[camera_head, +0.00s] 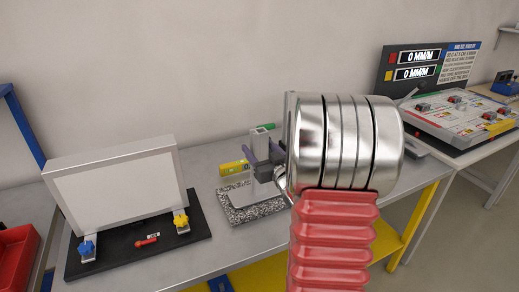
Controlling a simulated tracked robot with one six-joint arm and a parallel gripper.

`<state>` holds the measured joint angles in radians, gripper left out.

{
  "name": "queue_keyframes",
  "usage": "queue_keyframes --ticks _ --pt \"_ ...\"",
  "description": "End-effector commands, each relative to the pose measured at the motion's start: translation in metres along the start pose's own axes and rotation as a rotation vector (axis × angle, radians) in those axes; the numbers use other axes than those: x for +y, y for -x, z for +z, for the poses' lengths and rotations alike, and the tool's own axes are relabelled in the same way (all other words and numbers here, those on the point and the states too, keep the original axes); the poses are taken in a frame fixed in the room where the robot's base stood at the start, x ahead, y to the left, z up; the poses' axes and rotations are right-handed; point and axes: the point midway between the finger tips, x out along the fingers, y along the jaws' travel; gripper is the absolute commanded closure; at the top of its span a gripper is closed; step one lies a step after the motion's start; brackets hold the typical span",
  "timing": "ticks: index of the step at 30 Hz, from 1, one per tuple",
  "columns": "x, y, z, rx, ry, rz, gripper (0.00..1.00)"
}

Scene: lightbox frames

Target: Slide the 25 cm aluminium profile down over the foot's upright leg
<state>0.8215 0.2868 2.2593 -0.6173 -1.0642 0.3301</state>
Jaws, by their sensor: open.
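A pale upright post (262,188) stands on a light plate over a speckled slab (237,213) on the grey bench. I cannot tell how much of it is the aluminium profile and how much is the foot's leg. My gripper (262,166) is at the post's upper part, with its dark fingers open beside it; whether they touch it is too small to tell. A green piece (264,127) shows just above the gripper. My arm's silver wrist and red sleeve hide the area to the right of the post.
A yellow bar (234,168) lies left of the gripper, close to it. A white panel (118,190) stands on a black base at the left, with blue and yellow knobs. A red bin (15,258) is at the far left. A display board (430,65) stands at the back right.

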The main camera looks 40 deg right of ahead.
Motion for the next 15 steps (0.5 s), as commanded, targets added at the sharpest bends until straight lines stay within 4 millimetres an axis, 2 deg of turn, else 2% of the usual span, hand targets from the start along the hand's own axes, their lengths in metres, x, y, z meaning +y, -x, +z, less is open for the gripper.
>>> queue_keyframes --ticks 7,15 --pt "0.001 0.021 -0.001 0.001 0.0 0.002 0.39" --pt "0.001 0.068 0.0 0.001 0.001 0.004 0.39"
